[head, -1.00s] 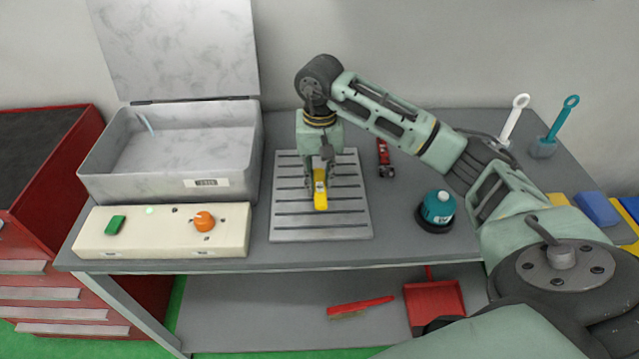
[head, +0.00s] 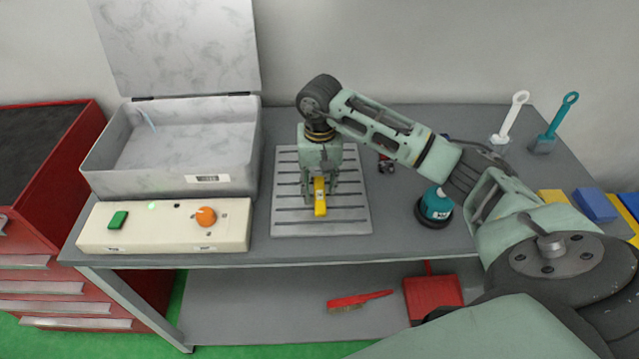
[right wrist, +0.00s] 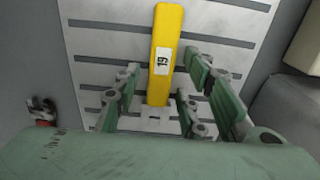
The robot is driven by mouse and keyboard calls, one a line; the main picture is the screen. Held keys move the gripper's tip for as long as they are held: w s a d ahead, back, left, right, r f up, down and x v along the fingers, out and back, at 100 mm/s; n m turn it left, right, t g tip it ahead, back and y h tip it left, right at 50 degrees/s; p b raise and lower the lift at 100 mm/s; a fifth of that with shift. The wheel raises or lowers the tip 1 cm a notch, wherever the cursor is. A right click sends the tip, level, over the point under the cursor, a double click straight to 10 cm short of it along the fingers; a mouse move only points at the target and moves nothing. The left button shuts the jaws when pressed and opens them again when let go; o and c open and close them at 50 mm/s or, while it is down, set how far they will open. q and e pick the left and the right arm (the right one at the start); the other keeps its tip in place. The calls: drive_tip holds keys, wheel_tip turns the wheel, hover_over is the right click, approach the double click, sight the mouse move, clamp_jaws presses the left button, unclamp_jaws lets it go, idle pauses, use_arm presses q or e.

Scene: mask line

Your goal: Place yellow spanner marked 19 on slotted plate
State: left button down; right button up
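The yellow spanner (head: 320,208) lies on the slotted plate (head: 350,222), near its middle. In the right wrist view the spanner (right wrist: 166,28) shows its white label marked 19, and the plate's (right wrist: 225,18) dark slots run across behind it. My right gripper (head: 319,197) points down over the plate. In the right wrist view its fingers (right wrist: 161,72) stand apart on either side of the spanner, with gaps between. The spanner's far end is partly hidden under the gripper in the head view. My left gripper is not in view.
An open grey metal box (head: 222,183) and a cream control panel (head: 150,240) stand left of the plate. A small red item (head: 385,166) and a teal canister (head: 437,205) are on the right. Bare bench lies between the plate and the canister.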

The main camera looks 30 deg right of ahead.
sight(320, 189)
drive_tip(key=shift+r, duration=0.2)
wheel_tip(320, 189, up, 12)
drive_tip(key=b, duration=0.2)
drive_tip(key=shift+b, duration=0.35)
idle(0.5)
